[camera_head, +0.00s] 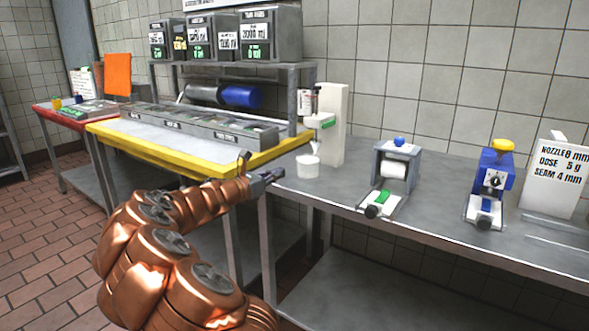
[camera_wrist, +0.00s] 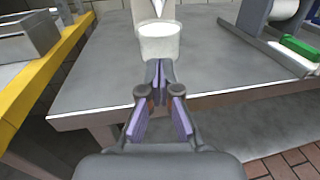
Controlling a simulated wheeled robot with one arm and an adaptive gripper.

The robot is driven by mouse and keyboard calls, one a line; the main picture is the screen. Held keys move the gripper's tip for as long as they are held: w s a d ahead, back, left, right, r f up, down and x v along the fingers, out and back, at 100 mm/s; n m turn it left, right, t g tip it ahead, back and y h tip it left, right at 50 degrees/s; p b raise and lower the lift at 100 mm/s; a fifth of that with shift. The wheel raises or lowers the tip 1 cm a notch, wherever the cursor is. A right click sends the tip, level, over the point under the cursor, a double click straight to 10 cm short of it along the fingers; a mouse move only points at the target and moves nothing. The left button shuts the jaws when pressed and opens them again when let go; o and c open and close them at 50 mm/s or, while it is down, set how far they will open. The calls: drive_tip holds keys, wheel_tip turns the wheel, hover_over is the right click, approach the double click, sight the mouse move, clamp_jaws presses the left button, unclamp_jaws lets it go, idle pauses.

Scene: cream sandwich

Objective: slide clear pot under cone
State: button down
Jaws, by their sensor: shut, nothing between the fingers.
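A small whitish pot (camera_head: 308,166) stands upright on the grey table near its left end. It also shows in the wrist view (camera_wrist: 158,46), straight ahead of my fingertips. A pale cone (camera_wrist: 157,8) points down above the pot in the wrist view; it hangs from the white dispenser stand (camera_head: 333,125), and its tip appears over or just inside the pot's opening. My gripper (camera_head: 270,176) is shut and empty, left of and a little in front of the pot. In the wrist view its fingertips (camera_wrist: 158,72) reach close to the pot's near side; I cannot tell whether they touch.
A yellow-edged counter (camera_head: 180,160) with a tray rail adjoins on the left. A roll device (camera_head: 396,168) with a green button and a blue device (camera_head: 492,180) stand to the right. A white sign (camera_head: 556,180) is farther right. The table between is clear.

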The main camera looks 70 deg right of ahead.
sight(300, 164)
drive_tip(key=shift+b+x, duration=0.45)
drive_tip(key=shift+x, duration=3.25)
drive_tip(key=shift+d+r, duration=0.1)
